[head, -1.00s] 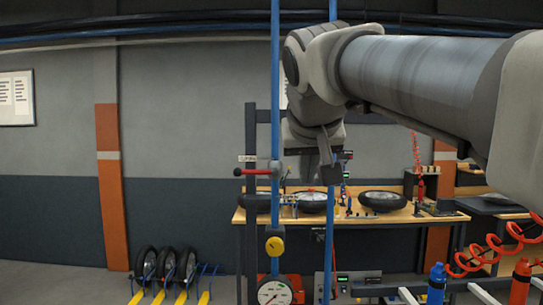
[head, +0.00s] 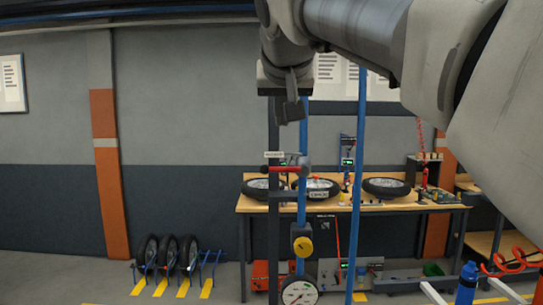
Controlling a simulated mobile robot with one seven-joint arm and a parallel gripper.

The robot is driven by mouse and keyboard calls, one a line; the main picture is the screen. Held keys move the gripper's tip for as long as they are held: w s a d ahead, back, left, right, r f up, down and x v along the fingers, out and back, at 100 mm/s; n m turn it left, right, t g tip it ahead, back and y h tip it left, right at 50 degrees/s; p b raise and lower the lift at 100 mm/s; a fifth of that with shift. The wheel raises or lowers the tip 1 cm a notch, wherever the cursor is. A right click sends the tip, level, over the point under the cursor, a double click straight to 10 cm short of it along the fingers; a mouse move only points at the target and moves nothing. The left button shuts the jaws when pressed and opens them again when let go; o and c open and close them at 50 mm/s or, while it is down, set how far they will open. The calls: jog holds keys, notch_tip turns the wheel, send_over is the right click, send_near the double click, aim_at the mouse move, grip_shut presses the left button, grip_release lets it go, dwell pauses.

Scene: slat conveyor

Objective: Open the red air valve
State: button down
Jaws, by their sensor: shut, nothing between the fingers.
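The red valve lever (head: 281,169) sticks out level to the left from a grey valve body (head: 304,164) on a vertical blue pipe (head: 302,205). The lever lies across the pipe, in front of a dark upright post. My gripper (head: 291,112) hangs fingers-down above the lever, apart from it in the picture. Its fingers are shut and empty. How far it is from the lever in depth is hard to tell. A small white label (head: 274,154) sits just above the lever.
A yellow knob (head: 303,246) and a round gauge (head: 299,292) sit lower on the same pipe. A second blue pipe (head: 358,150) stands to the right. Behind is a workbench (head: 400,208) with wheels. Open floor lies left, before a wheel rack (head: 170,262).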

jog(key=shift+w, duration=0.1)
dwell(0.3)
jog(key=p, duration=0.2)
send_over(284, 169)
jog(key=s, duration=0.3)
notch_tip(284, 169, down, 5)
jog(key=f, duration=0.3)
jog(key=w+a+f, duration=0.1)
jog(key=shift+f, duration=0.25)
